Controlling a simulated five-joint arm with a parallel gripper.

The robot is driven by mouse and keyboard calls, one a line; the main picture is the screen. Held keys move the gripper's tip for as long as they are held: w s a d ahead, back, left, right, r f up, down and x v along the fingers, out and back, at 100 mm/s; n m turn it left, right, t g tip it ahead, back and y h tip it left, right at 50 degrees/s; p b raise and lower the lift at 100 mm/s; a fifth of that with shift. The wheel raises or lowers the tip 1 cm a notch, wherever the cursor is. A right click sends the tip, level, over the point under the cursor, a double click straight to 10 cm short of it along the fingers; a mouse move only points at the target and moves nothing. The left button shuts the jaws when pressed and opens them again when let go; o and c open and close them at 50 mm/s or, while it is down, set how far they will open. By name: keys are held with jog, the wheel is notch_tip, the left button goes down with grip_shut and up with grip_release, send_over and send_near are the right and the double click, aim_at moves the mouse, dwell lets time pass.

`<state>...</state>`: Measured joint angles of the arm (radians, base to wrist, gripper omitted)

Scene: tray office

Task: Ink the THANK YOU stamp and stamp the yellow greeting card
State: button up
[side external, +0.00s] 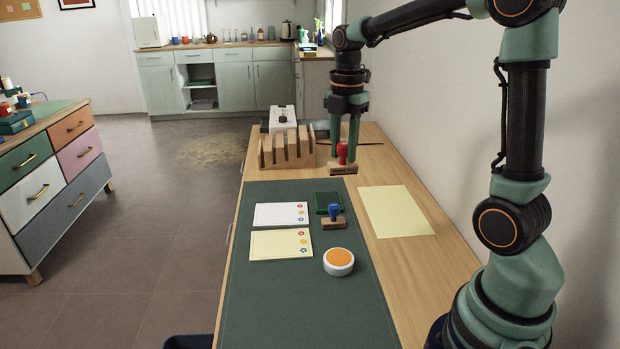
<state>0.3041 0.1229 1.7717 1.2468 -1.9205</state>
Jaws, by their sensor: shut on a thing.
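My gripper (344,146) points down at the far end of the desk, shut on the red handle of a stamp (342,168) with a wooden base. The stamp is upright; I cannot tell whether its base touches the desk. A blue-handled stamp (334,222) stands on the green mat. Lettering on both stamps is too small to read. A dark green ink pad (328,198) lies just behind the blue stamp, and a round orange pad (338,258) in a white case lies nearer. The yellow greeting card (275,245), with small coloured flowers along its right edge, lies flat on the mat.
A white card (279,214) lies behind the yellow one. A pale yellow sheet (397,212) lies right of the mat (300,310). A slotted wooden rack (286,150) and white device (282,118) stand left of my gripper. The near mat is clear.

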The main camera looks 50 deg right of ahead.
grip_shut()
jog(key=shift+w+d+f, duration=1.95)
jog(key=shift+w+f, duration=0.05)
jog(key=shift+f, duration=0.9)
jog(key=shift+w+d+f, duration=1.9)
jog(key=shift+w+f, duration=0.15)
jog(key=shift+f, duration=0.9)
jog(key=shift+w+d+f, duration=1.95)
jog(key=shift+w+f, duration=0.05)
jog(key=shift+f, duration=0.9)
